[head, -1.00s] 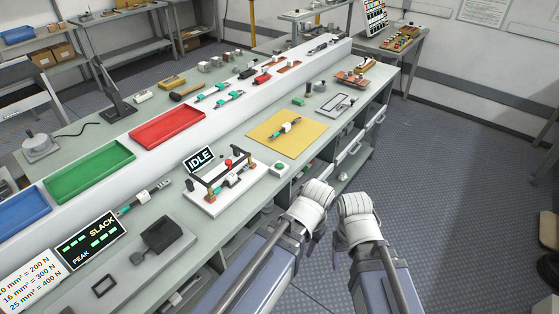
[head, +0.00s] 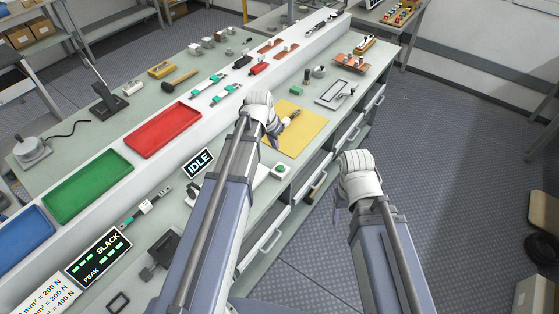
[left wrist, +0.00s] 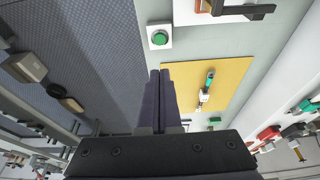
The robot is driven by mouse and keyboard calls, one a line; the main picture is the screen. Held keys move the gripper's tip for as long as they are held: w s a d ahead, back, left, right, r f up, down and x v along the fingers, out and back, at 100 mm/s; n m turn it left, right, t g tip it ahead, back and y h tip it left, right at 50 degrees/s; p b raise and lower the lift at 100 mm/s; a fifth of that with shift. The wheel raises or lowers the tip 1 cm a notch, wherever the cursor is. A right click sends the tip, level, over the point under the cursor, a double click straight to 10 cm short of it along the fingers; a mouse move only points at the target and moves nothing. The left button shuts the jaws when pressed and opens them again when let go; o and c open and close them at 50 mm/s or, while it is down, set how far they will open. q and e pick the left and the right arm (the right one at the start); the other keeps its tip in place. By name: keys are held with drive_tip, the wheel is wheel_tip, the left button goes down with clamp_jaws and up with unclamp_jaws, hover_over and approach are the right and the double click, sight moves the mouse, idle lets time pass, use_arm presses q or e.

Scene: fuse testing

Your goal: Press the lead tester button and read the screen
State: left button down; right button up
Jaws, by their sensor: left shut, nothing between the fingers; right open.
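The tester's screen (head: 199,163) reads "IDLE" in the head view. My left arm hides most of the tester fixture behind it. A green push button (head: 282,169) on a small white base stands at the bench's front edge. It also shows in the left wrist view (left wrist: 160,38), ahead of the fingertips and apart from them. My left gripper (head: 272,134) is shut and empty over the near-left part of the yellow mat; its closed fingers (left wrist: 160,76) show in the left wrist view. My right gripper (head: 340,212) is open, off the bench front over the floor.
A lead (left wrist: 205,90) with teal and white parts lies on the yellow mat (head: 312,130). Red (head: 163,131), green (head: 88,185) and blue (head: 22,232) trays line the raised shelf. Drawer handles (head: 271,239) stick out along the bench front.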

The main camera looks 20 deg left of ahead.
sight(281, 168)
use_arm(q)
drive_tip(key=shift+f, duration=0.1)
drive_tip(key=b+x, duration=1.2)
drive_tip(key=x, duration=0.1)
drive_tip(key=shift+s+a+f+b, duration=0.1)
drive_tip(key=shift+s+a+b, duration=0.05)
drive_tip(key=shift+s+b, duration=0.3)
drive_tip(key=shift+f+b, duration=0.4)
drive_tip(key=shift+f, duration=0.05)
